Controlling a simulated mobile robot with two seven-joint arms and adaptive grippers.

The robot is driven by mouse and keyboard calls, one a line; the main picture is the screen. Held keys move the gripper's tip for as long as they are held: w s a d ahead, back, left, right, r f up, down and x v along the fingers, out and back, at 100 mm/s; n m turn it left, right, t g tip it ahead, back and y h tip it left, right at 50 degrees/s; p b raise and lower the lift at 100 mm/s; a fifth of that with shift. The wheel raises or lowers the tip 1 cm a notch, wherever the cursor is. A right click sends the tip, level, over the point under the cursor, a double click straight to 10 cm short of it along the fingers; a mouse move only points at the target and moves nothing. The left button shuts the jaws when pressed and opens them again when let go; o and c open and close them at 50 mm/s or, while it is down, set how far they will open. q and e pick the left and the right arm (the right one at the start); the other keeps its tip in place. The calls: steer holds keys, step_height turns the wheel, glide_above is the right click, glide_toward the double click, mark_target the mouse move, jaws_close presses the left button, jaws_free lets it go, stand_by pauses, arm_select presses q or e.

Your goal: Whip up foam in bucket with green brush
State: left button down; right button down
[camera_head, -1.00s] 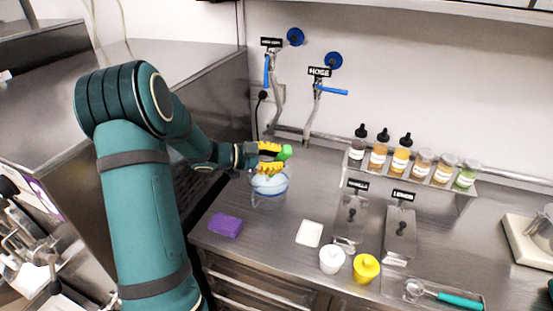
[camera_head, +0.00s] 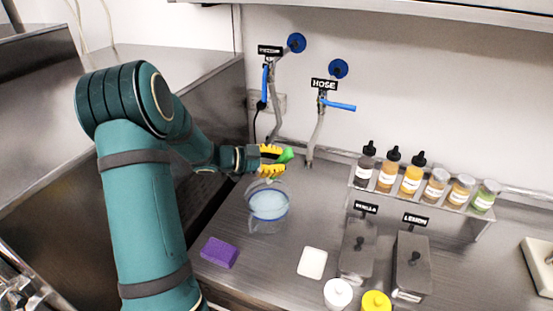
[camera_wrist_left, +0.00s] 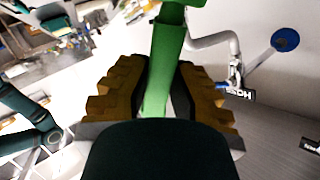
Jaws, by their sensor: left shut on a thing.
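My left gripper (camera_head: 271,161) has yellow fingers and is shut on the green brush (camera_head: 286,155). In the left wrist view the brush (camera_wrist_left: 163,60) stands between the ridged fingers (camera_wrist_left: 155,98); its far end runs out of the picture. The clear bucket (camera_head: 268,207) stands on the steel counter, with a pale bluish-white filling (camera_head: 269,203) inside. The gripper and brush appear above the bucket, toward its back edge, and apart from it in the picture. My right gripper is not in view.
A purple sponge (camera_head: 219,252) and a white square pad (camera_head: 312,262) lie in front of the bucket. Steel containers (camera_head: 357,250) stand to the right, below a rack of several bottles (camera_head: 411,180). Hose taps (camera_head: 322,100) hang on the back wall. White and yellow jars (camera_head: 338,293) are at the front.

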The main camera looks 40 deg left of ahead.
arm_select(q)
steer(key=shift+d+f+b, duration=0.75)
steer(key=shift+d+f, duration=1.45)
steer(key=a+f+b, duration=0.5)
steer(key=f, duration=0.3)
steer(key=shift+f, duration=0.15)
steer(key=shift+w, duration=0.1)
steer(key=shift+w, duration=0.15)
